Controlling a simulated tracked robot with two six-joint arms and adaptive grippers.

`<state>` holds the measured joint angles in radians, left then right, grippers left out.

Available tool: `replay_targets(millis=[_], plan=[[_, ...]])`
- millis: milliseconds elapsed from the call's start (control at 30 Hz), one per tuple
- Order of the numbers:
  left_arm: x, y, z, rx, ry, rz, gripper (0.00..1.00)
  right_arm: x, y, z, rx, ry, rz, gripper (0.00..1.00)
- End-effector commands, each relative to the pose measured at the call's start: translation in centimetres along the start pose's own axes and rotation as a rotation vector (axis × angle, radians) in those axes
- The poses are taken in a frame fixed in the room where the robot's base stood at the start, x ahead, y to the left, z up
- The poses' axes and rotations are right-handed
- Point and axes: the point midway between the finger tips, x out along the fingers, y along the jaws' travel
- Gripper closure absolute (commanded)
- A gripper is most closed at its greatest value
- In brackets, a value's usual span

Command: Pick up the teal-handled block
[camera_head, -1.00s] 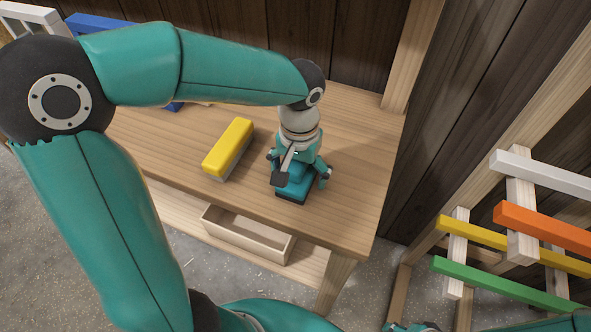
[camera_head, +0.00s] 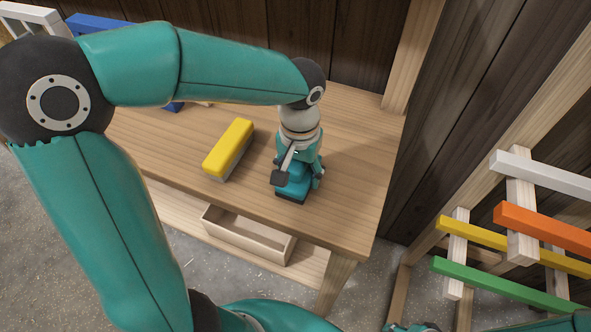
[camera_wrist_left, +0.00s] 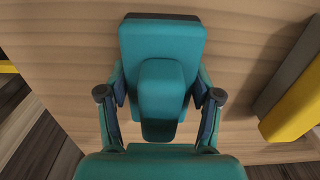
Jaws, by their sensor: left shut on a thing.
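The teal-handled block (camera_head: 292,194) sits on the wooden table (camera_head: 349,185) near its front edge, with a dark lower part under the teal. My left gripper (camera_head: 298,178) comes down over it from above and is shut on it. In the left wrist view the block (camera_wrist_left: 162,50) has a raised teal grip in its middle, and the two fingers of my left gripper (camera_wrist_left: 160,100) press in from both sides of that grip. The block appears to rest on the table. The fingers hide part of it in the head view.
A yellow-topped grey block (camera_head: 229,147) lies on the table left of my gripper; it also shows in the left wrist view (camera_wrist_left: 294,105). An open wooden box (camera_head: 248,238) stands on the shelf below. A rack with coloured bars (camera_head: 510,285) stands at the right.

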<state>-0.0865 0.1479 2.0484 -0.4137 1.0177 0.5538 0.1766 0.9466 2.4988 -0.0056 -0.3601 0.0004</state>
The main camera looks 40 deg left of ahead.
Motion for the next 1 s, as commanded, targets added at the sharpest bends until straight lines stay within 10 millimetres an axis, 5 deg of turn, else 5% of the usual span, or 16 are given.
replay_targets(millis=[267, 700, 1000], plan=[[-3.0, 0.1, -0.1, 0.000, 0.005, 0.003, 0.79, -0.3, -0.1, 0.0, 0.000, 0.000, 0.000, 0.60], [-14.5, 0.0, -0.1, -0.001, 0.006, 0.003, 0.79, -1.6, -0.6, 0.0, 0.000, 0.000, 0.000, 0.60], [-19.1, 0.0, 0.0, 0.000, 0.002, 0.002, 0.79, -2.2, -0.8, 0.0, 0.000, 0.000, 0.000, 0.60]])
